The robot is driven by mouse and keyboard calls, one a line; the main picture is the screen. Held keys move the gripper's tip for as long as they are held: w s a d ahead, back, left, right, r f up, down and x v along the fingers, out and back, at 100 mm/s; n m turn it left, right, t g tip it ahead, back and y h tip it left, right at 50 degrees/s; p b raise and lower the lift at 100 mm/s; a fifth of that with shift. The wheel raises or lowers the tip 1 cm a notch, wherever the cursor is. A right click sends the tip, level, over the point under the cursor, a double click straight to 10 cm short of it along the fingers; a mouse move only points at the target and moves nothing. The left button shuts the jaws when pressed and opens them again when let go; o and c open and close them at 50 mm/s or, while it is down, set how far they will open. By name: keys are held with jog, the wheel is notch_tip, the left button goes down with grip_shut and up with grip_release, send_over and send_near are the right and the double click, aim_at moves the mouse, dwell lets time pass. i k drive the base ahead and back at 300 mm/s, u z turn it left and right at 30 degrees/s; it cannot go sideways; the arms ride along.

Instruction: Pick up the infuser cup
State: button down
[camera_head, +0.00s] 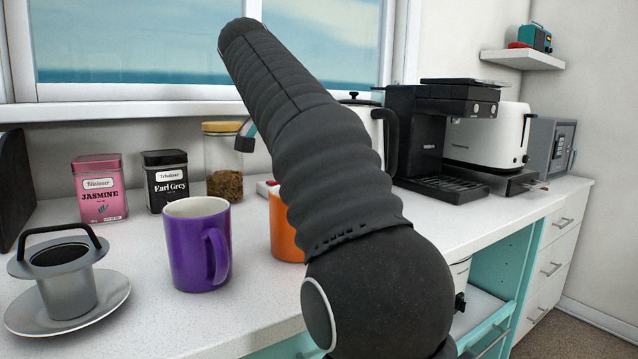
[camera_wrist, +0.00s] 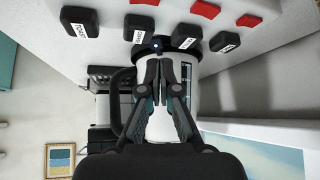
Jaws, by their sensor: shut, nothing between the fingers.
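The infuser cup (camera_head: 67,285) is a silver metal cup with a wide flange and a black arched handle. It stands upright on a metal saucer (camera_head: 112,293) at the left front of the white counter in the head view. My gripper (camera_wrist: 166,68) shows in the wrist view, with its fingers together and empty. It points toward a white kettle (camera_wrist: 160,122), far from the infuser cup. In the head view my arm hides most of the gripper. The infuser cup is not in the wrist view.
A purple mug (camera_head: 190,250) stands right of the infuser cup. Behind are a pink Jasmine tin (camera_head: 98,190), a black Earl Grey tin (camera_head: 165,182) and a cork-lidded jar (camera_head: 223,160). An orange mug (camera_head: 284,235) is partly hidden. A coffee machine (camera_head: 420,140) stands further right.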

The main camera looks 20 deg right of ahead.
aim_at(62, 268)
jog(key=k, duration=1)
